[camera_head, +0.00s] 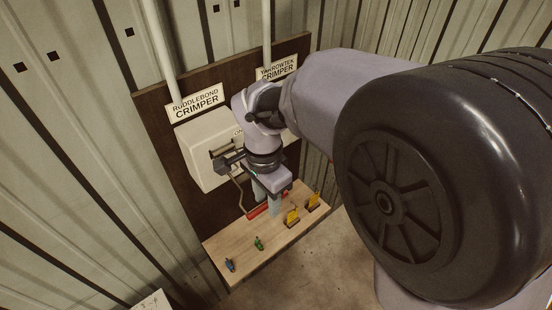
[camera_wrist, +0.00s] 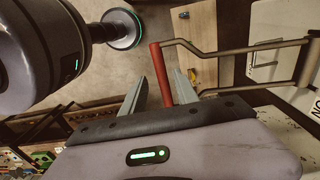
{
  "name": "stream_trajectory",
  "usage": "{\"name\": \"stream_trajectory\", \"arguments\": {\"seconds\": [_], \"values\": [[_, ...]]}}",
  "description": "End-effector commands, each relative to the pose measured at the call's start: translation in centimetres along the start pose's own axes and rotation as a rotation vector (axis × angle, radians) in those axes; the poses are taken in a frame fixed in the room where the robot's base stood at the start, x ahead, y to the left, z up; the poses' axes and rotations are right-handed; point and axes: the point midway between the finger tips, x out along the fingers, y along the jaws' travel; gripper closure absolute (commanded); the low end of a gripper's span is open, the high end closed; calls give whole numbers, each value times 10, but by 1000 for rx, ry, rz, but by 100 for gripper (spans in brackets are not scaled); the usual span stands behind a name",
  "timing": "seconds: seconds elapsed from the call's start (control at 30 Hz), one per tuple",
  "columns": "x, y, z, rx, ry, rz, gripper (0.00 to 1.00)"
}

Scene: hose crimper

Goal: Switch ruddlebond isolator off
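The white ruddlebond box (camera_head: 198,158) is on a brown board, below the sign "RUDDLEBOND CRIMPER" (camera_head: 196,102). A bent metal lever comes out of it and ends in a red bar (camera_head: 257,211), low down in front. In the wrist view the red bar (camera_wrist: 161,75) runs between my gripper's fingers, with its metal arms (camera_wrist: 215,50) leading right to the box. My gripper (camera_head: 273,205) is open, one finger on each side of the bar (camera_wrist: 160,88), with gaps visible. My arm hides part of the box front and its lettering.
A wooden shelf (camera_head: 238,254) juts out below, holding small blue (camera_head: 230,265) and green (camera_head: 259,243) items and yellow-tagged pieces (camera_head: 292,218). The yarrowten sign (camera_head: 278,69) is at right; its box is mostly behind my arm. Pipes run up the corrugated wall.

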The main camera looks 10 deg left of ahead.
Motion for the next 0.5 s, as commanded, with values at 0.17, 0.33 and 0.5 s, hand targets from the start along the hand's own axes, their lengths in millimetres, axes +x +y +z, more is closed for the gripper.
{"name": "stream_trajectory", "arguments": {"seconds": [0.17,0.33,0.5], "values": [[0,0,0,0,0,0,72],[0,0,0,-1,0,0,100],[-1,0,0,-1,0,0,100]]}}
